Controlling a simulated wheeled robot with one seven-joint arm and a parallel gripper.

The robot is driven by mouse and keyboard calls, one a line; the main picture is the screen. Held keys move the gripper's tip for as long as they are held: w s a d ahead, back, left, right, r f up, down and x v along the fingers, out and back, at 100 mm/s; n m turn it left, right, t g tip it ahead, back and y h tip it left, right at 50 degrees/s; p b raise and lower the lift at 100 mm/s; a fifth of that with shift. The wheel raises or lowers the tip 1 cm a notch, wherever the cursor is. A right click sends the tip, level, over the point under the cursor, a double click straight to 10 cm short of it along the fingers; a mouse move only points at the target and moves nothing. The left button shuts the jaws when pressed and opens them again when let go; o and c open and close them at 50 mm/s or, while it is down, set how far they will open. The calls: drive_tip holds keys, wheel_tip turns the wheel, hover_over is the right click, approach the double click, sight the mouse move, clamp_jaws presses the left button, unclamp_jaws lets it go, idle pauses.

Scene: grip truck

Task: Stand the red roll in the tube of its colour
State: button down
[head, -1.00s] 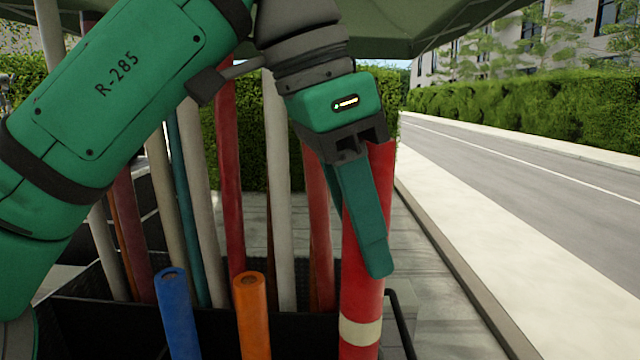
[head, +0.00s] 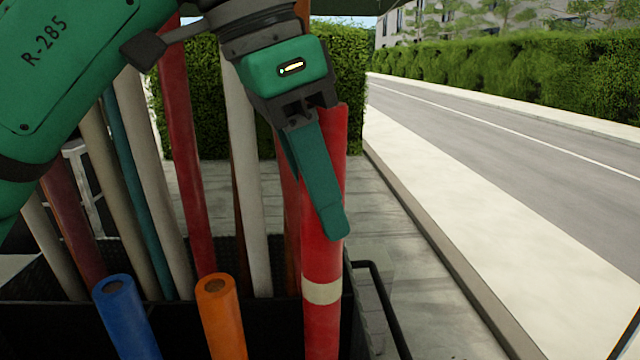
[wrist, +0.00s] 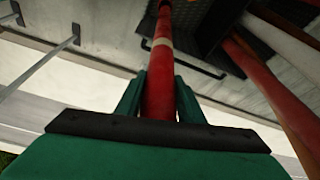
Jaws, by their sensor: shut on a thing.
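The red roll (head: 322,265) is a long, nearly upright red cylinder with a cream band, at the middle of the head view. My gripper (head: 320,215) is shut on it near its top; one green finger lies across its near side. In the wrist view the red roll (wrist: 158,75) runs away between both fingers of my gripper (wrist: 158,95). Its lower end is cut off in the head view. I cannot make out a red tube for it in either view.
A blue roll (head: 127,318) and an orange roll (head: 221,320) stand at the front left. Several long poles, such as a white one (head: 246,180) and a dark red one (head: 183,150), rise behind. A black rail (head: 385,300) is close right. Pavement beyond is clear.

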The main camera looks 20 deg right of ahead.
sight(319, 333)
drive_tip(key=shift+f, duration=9.75)
drive_tip(key=c, duration=1.1)
unclamp_jaws()
